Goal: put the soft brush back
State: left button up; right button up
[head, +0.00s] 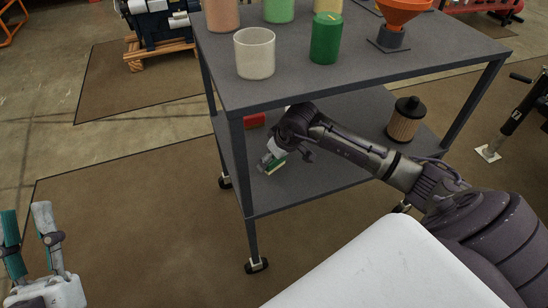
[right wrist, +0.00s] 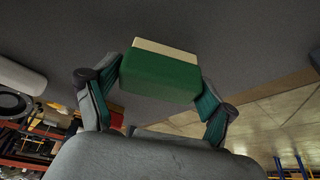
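The soft brush (head: 276,163) has a green body and a cream bristle side. It is at the lower shelf (head: 330,178) of the grey cart, near its left end. My right gripper (head: 272,160) reaches in under the top shelf and is partly hidden by its own wrist. In the right wrist view, the brush (right wrist: 160,76) sits between the two fingers, which press on its ends. Its cream side faces the grey surface; I cannot tell whether it touches. My left gripper (head: 25,212) is open and empty, away from the cart at the lower left.
A red block (head: 254,119) lies behind my right gripper on the lower shelf. A brown filter with a black cap (head: 406,120) stands to the right. The top shelf holds a white cup (head: 255,54), a green cylinder (head: 325,40) and an orange funnel (head: 398,12). Cart legs stand close.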

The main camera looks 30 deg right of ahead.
jog(key=shift+o, duration=0.8)
jog(key=shift+s+r, duration=0.1)
jog(key=shift+r, duration=0.15)
jog(key=p+v, duration=0.2)
jog(key=v, duration=0.3)
jog(key=shift+d+r, duration=0.1)
jog(key=s, duration=0.3)
jog(key=s+d, duration=0.1)
jog(key=s, duration=0.6)
jog(key=shift+d+f+p, duration=0.35)
jog(key=shift+d, duration=0.05)
pick_arm(q)
jog(key=w+f+g+y, duration=0.2)
jog(key=w+f+g, duration=0.1)
jog(key=f+g, duration=0.4)
jog(key=shift+w+a+f+y, duration=0.15)
jog(key=shift+a+f+y, duration=0.2)
jog(key=shift+f, duration=1.4)
pick_arm(e)
jog(key=shift+s, duration=0.8)
